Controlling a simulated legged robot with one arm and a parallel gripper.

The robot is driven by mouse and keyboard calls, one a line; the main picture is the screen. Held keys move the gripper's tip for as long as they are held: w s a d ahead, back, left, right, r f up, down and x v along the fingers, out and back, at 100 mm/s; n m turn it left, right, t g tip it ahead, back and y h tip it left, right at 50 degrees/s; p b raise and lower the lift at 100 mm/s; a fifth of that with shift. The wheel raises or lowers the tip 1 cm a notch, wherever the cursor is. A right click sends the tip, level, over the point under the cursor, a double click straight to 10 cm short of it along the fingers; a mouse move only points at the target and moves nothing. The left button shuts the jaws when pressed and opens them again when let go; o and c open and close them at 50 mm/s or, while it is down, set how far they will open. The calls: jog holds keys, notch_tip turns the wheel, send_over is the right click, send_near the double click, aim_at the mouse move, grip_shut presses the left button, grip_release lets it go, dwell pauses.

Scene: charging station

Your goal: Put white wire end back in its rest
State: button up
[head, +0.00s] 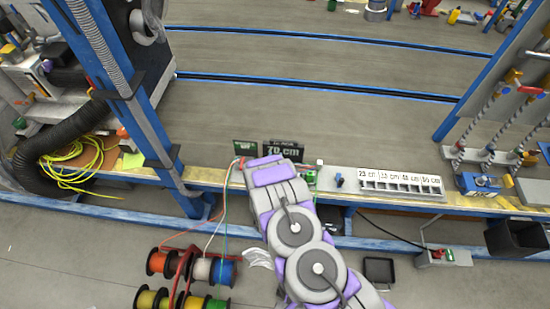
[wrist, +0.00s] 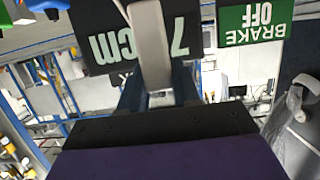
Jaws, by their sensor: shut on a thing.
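My gripper (wrist: 157,92) shows in the wrist view, with its dark fingers close together around a pale upright piece (wrist: 150,42), which looks like the white wire end. A red wire end (head: 241,163) shows just left of my wrist. I cannot make out the rest for the white wire end.
The black 70 cm sign (head: 284,150) and green brake sign (head: 245,148) stand behind my wrist. A blue post (head: 140,105) rises at left. A labelled white tray (head: 400,184) lies on the bench to the right. Several more spools (head: 165,262) sit on the floor.

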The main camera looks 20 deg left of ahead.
jog(key=shift+d+f+b, duration=0.3)
jog(key=shift+d+f, duration=0.3)
notch_tip(320, 180, down, 3)
jog(key=shift+r+b, duration=0.15)
jog(key=shift+b, duration=0.5)
jog(key=shift+a+f, duration=0.4)
jog(key=shift+f, duration=0.15)
jog(key=shift+a, duration=0.1)
jog(key=shift+d+r, duration=0.1)
jog(key=shift+d, duration=0.35)
jog(key=shift+f+b, duration=0.9)
jog(key=shift+f, duration=1.1)
dwell(0.4)
